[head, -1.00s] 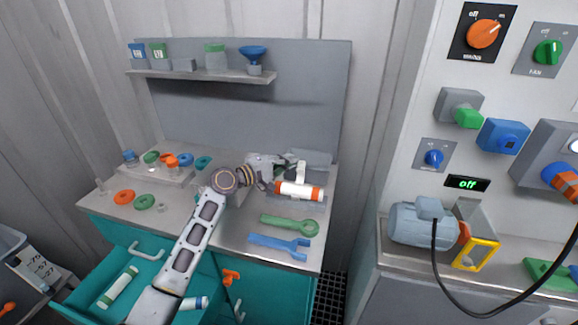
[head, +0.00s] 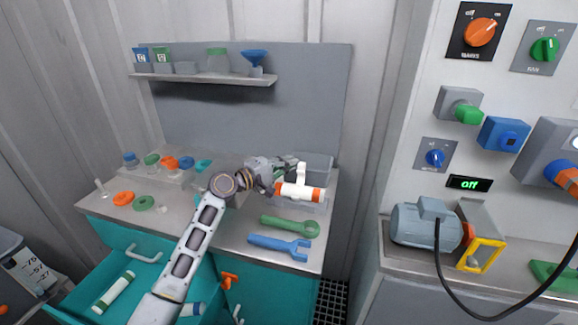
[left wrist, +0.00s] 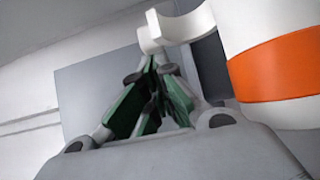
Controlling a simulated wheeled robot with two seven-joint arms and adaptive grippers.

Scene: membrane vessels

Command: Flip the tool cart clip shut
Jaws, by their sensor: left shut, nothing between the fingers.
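The tool cart clip (head: 301,175) is a white upright piece beside a white cylinder with orange bands (head: 299,191), which lies in a grey holder on the cart top. In the left wrist view the clip (left wrist: 172,28) shows as a white hooked piece just beyond the fingers, with the cylinder (left wrist: 275,65) at the right. My left gripper (head: 290,161) is shut and empty, just behind and left of the clip. Its green-padded fingers (left wrist: 155,80) converge in the left wrist view. I cannot tell whether they touch the clip. My right gripper is not in view.
A green wrench (head: 290,226) and a blue wrench (head: 280,246) lie on the cart top (head: 225,262) in front. Coloured rings and knobs sit at the left. The teal drawer (head: 75,300) stands open with a cartridge (head: 113,292) inside. A grey back panel (head: 250,120) rises behind.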

